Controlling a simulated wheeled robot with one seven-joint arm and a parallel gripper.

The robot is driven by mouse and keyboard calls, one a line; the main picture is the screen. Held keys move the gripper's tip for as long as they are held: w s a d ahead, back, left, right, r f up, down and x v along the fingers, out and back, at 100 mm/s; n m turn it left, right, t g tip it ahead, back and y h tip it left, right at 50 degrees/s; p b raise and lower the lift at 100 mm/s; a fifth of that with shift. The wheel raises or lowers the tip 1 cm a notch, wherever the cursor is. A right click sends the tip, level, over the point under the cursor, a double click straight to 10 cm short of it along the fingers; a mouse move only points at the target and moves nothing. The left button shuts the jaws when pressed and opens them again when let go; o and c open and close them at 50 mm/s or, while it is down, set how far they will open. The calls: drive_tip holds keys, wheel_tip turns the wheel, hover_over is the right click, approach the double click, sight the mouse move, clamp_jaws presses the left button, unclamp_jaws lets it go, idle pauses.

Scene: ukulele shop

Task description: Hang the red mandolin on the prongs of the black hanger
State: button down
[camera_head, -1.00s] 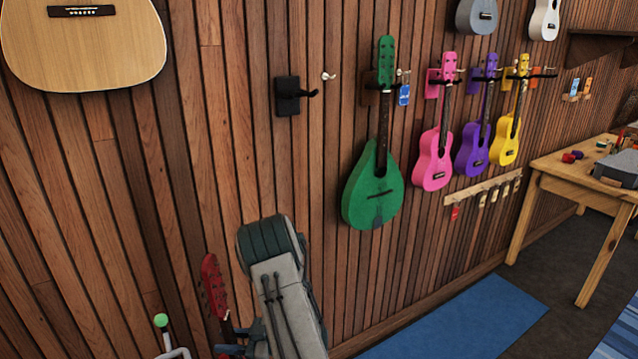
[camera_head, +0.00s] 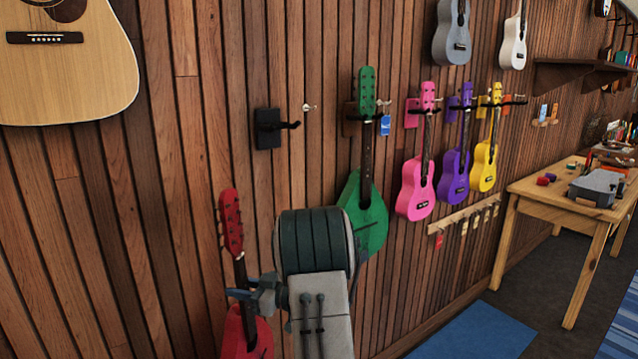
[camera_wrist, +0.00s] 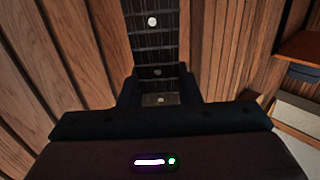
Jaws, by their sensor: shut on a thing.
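The red mandolin (camera_head: 232,222) is upright at the lower left in the head view, its headstock up and its body partly cut off by the bottom edge. My gripper (camera_head: 246,294) is shut on its neck, below the headstock. In the wrist view the dark fretted neck (camera_wrist: 155,48) runs between the fingers of my gripper (camera_wrist: 160,92). The black hanger (camera_head: 268,128) is on the wood wall, above and to the right of the mandolin's headstock. Its prongs (camera_head: 288,125) stick out to the right and are empty.
A green mandolin (camera_head: 366,205) hangs just right of the black hanger, partly hidden by my arm. A small empty hook (camera_head: 309,107) is between them. Pink (camera_head: 415,188), purple (camera_head: 455,175) and yellow (camera_head: 485,165) ukuleles hang further right. A wooden table (camera_head: 540,191) stands at right.

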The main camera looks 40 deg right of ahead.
drive_tip(key=s+d+r+m+t+h+b, duration=0.1)
drive_tip(key=s+d+r+m+h, duration=0.25)
drive_tip(key=d+r, duration=0.45)
drive_tip(key=s+d+r+m+t+h, duration=0.1)
drive_tip(key=s+d+r+m+h, duration=0.2)
drive_tip(key=r, duration=0.8)
drive_tip(key=s+d+r+m+t+h+b, duration=0.1)
drive_tip(key=s+d+r+h, duration=0.2)
drive_tip(key=d+r+h, duration=0.5)
drive_tip(key=w+a+r+y+p, duration=0.1)
drive_tip(key=w+y+p, duration=0.2)
drive_tip(key=w+p, duration=0.4)
drive_tip(key=w, duration=0.3)
drive_tip(key=shift+w+a+r, duration=0.25)
drive_tip(key=shift+a, duration=0.15)
drive_tip(key=shift+w+y+b, duration=0.25)
drive_tip(key=shift+w+b, duration=0.3)
drive_tip(key=shift+b, duration=0.15)
drive_tip(key=shift+w, duration=0.15)
drive_tip(key=shift+w+d+b, duration=0.15)
drive_tip(key=shift+w+b, duration=0.75)
drive_tip(key=shift+w, duration=1.7)
drive_tip(key=shift+f, duration=0.15)
